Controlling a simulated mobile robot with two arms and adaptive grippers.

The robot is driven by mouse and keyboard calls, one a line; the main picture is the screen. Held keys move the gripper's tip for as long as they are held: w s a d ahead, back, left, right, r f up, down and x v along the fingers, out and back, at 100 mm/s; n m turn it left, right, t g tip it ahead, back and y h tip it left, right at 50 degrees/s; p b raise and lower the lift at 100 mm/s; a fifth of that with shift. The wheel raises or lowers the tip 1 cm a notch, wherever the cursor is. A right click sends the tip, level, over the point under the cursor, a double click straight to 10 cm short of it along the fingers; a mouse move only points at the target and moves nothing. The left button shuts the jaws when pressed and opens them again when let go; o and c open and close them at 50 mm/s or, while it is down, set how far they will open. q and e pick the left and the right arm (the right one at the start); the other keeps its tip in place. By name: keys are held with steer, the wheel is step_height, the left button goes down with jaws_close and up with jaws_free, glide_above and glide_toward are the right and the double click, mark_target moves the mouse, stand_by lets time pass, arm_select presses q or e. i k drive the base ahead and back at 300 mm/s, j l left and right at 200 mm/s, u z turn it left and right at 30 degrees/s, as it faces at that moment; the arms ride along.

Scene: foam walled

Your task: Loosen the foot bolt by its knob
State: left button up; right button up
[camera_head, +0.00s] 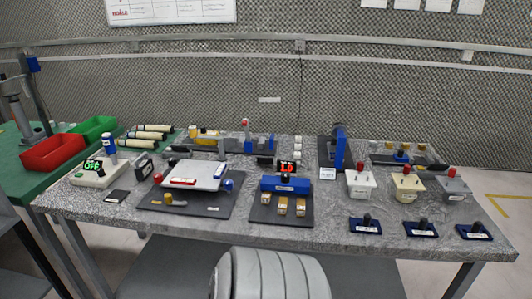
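A light grey plate (197,174) stands on a dark mat (150,206) at the left-middle of the bench, with a red label on it. A red round knob (158,178) is at its left front corner and a blue round knob (228,184) at its right front corner. No label marks a foot bolt that I can read, so I cannot tell which knob belongs to it. Parts under the plate are hidden. Neither of my grippers is in view.
On the grey bench (300,236) stand a blue fixture (286,184), a tall blue press (340,147), several knobbed boxes (409,187) and a white box with an OFF display (93,177). Red (52,155) and green bins are at left. The front edge is mostly clear.

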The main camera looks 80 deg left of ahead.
mark_target(285, 176)
steer(key=u, duration=2.65)
